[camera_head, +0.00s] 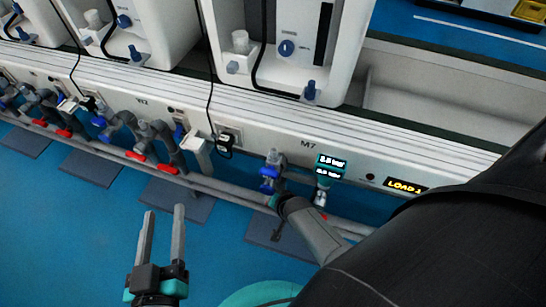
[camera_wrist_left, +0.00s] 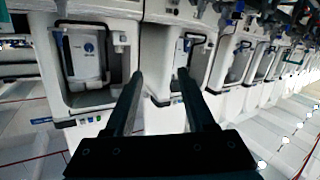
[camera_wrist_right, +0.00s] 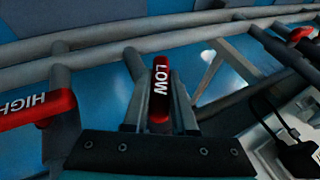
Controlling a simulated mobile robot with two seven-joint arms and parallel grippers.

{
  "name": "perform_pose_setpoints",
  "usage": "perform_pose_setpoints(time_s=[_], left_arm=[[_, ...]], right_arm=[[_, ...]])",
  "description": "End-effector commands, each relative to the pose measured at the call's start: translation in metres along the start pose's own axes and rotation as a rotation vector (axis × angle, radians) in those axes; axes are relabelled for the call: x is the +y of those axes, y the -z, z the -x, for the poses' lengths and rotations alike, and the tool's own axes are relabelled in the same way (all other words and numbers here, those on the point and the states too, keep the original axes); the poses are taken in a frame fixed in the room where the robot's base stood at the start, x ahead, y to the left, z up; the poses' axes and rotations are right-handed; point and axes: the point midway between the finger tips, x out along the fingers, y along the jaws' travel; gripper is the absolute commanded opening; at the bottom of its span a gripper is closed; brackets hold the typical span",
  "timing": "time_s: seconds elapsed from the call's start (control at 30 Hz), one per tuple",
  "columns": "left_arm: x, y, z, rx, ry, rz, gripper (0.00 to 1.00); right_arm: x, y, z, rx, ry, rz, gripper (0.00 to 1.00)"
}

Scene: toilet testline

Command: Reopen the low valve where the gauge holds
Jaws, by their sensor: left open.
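In the right wrist view, a red valve handle marked LOW (camera_wrist_right: 161,88) stands lengthwise between the fingers of my right gripper (camera_wrist_right: 161,100). The fingers are close in on both its sides and look shut on it. A red handle marked HIGH (camera_wrist_right: 36,108) lies crosswise to the left. In the head view, the teal gauge (camera_head: 329,167) beside the M7 label has two lit readouts, too blurred to read surely. My right arm covers the area below it and hides the right gripper there. My left gripper (camera_head: 164,212) is open and empty above the blue floor.
Grey pipes (camera_head: 232,190) run along the front of the white test line (camera_head: 270,130). Several other valves with red and blue handles sit to the left. A black plug and cable (camera_head: 225,143) hang by M7. A LOAD sign (camera_head: 405,187) glows at the right.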

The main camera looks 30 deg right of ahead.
Motion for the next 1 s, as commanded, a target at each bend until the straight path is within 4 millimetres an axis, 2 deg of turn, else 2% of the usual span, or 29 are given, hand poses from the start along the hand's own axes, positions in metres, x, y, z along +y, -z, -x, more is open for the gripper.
perform_pose_setpoints(time_s=[0.03, 0.2, 0.6, 1.0], left_arm=[[0.0, 0.0, 0.0, 0.0, 0.0, 0.0, 0.55], [0.0, 0.0, 0.0, 0.0, 0.0, 0.0, 0.55], [0.0, 0.0, 0.0, -0.005, 0.001, -0.001, 0.55], [-0.019, -0.009, -0.003, -0.208, 0.044, -0.048, 0.55]], right_arm=[[0.0, 0.0, 0.0, 0.0, 0.0, 0.0, 0.18], [0.0, 0.0, 0.0, 0.0, 0.0, 0.0, 0.0], [0.0, 0.0, 0.0, 0.001, -0.005, 0.001, 0.0], [0.0, 0.003, 0.0, 0.005, -0.097, 0.037, 0.0]])
